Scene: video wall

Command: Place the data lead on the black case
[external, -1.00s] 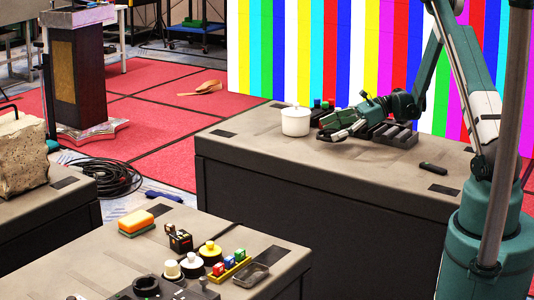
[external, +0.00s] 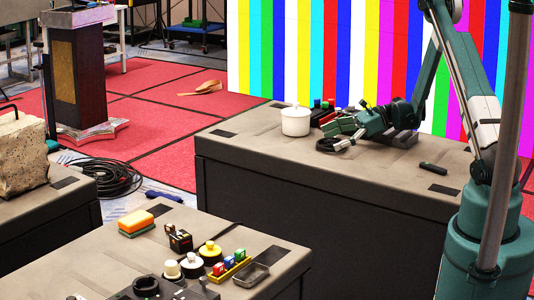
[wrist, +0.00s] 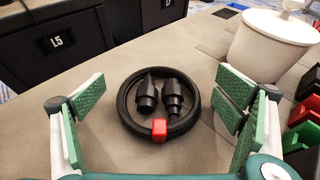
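The data lead is a black coil with two black plugs inside it and a red clip on its near side; it lies flat in the middle of the wrist view (wrist: 192,122). In the external view it shows as a small dark loop (external: 325,146) on the far table. My gripper (external: 338,134) is low above it, and its green-padded fingers stand wide open, one on each side of the coil, apart from it. A dark, slotted case-like block (external: 405,140) is behind my gripper, partly hidden; I cannot tell if it is the black case.
A white lidded pot (external: 296,121) stands close to the left of my gripper. Red, green and black items (external: 322,112) are just behind. A small black object (external: 433,168) lies at the right of the table. The table's front is clear.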

